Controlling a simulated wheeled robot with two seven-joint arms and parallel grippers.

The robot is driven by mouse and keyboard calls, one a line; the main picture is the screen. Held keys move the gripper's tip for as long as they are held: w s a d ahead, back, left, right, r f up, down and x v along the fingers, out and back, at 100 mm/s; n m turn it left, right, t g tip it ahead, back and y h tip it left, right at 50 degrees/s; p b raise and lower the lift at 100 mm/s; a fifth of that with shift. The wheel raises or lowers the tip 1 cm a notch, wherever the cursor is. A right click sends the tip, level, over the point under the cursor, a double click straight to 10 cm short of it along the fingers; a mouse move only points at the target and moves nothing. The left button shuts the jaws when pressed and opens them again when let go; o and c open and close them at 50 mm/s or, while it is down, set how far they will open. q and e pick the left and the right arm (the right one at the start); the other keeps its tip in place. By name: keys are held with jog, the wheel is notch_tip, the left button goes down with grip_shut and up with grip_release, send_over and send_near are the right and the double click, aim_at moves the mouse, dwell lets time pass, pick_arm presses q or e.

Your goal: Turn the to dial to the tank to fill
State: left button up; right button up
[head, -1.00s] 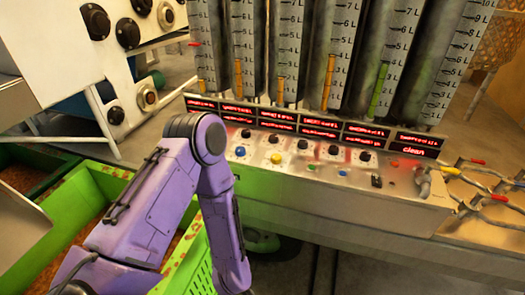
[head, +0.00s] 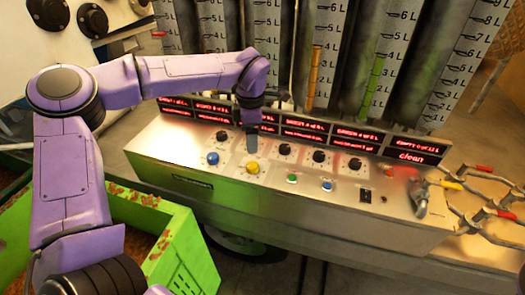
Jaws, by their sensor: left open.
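The control panel (head: 300,195) is a metal console with a row of black dials on pale round plates. Dials show at the left (head: 221,136), in the middle (head: 285,149), and further right (head: 319,156) and (head: 355,164). Their labels are too small to read, so I cannot tell which is the "to" dial. My left gripper (head: 252,148) points down over the panel between the leftmost and middle dials, open, hiding the spot beneath it. I cannot tell whether it touches anything. The tanks (head: 383,75) stand behind, with litre scales and coloured level bars. My right gripper is out of view.
Red-lit displays (head: 419,158) line the panel's back. Blue (head: 212,158), yellow (head: 252,167) and green (head: 292,178) buttons sit in front of the dials. Pipes with coloured valve handles (head: 485,168) are at the right. A green crate (head: 185,255) stands at lower left.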

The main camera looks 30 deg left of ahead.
aim_at(252, 165)
pick_arm(q)
notch_tip(252, 165, down, 9)
jog(key=shift+s+d+f+p, duration=0.1)
jog(key=shift+s+f+p, duration=0.05)
jog(key=shift+p, duration=0.55)
jog(key=shift+s+f, duration=0.15)
jog(key=shift+f, duration=0.15)
jog(key=c, duration=1.1)
